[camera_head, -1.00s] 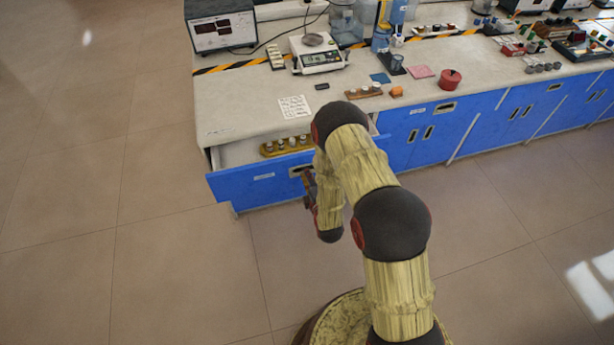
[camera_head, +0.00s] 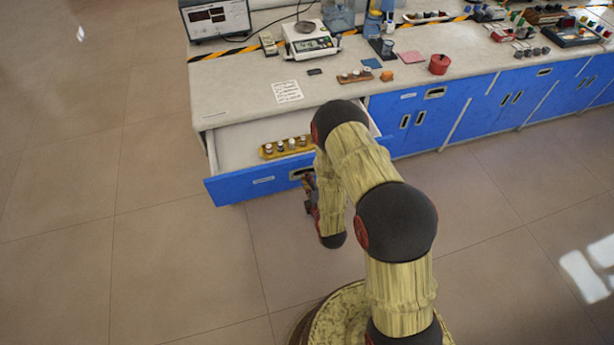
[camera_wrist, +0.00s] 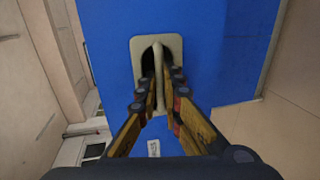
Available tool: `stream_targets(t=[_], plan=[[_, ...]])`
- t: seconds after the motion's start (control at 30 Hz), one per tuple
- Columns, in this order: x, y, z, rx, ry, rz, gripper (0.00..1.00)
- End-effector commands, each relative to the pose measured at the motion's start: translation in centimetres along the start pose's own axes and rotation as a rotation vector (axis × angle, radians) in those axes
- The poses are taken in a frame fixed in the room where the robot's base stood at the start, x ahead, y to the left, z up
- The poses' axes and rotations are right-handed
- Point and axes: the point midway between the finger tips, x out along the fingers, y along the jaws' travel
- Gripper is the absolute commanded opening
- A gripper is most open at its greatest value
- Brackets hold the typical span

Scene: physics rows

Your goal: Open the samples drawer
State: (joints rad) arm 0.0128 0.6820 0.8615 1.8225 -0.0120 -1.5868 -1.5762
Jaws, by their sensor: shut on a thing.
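The blue-fronted samples drawer (camera_head: 238,187) stands well out from the counter at its left end. Inside it a yellow rack (camera_head: 286,148) holds several small capped vials. My gripper (camera_head: 308,183) is at the recessed handle on the drawer front, partly hidden by my arm in the head view. In the wrist view my gripper (camera_wrist: 160,88) has its two fingers on either side of the beige handle's bar (camera_wrist: 159,68), shut on it. The handle's plate is set in the blue front (camera_wrist: 215,60). The drawer's right part is hidden behind my arm.
The counter top (camera_head: 225,85) carries a white balance (camera_head: 311,44), a paper sheet (camera_head: 287,91), a small wooden rack (camera_head: 354,77) and a red pot (camera_head: 439,64). Closed blue cabinets (camera_head: 475,105) run to the right. The floor before the drawer is clear.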

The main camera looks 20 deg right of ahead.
Motion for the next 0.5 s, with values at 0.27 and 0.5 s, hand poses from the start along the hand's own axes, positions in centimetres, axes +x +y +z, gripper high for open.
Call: stream_targets(t=[0.27, 0.5], plan=[[-0.03, -0.09, 0.00, 0.000, 0.000, -0.002, 0.15], [-0.17, -0.05, 0.00, 0.000, 0.000, -0.001, 0.15]])
